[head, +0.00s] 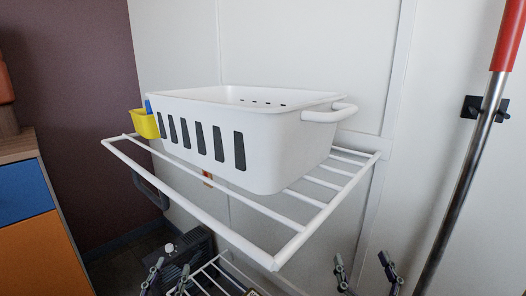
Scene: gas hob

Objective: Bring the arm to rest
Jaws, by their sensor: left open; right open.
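My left gripper (171,268) shows at the bottom edge, left of the middle, with its two fingers apart and pointing up. It is open, and no object shows between the fingers. My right gripper (361,262) shows at the bottom edge, right of the middle, also open with a wide gap and nothing between its fingers. Both are below the upper wire shelf in the picture and apart from the basket. The rest of both arms is out of view.
A white slotted basket (285,150) sits on a white wire shelf (230,237) by the wall. A yellow container (144,124) is behind its left end. A lower rack (212,279) is near my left gripper. A red-and-metal pole (466,165) stands right; drawers (38,240) stand left.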

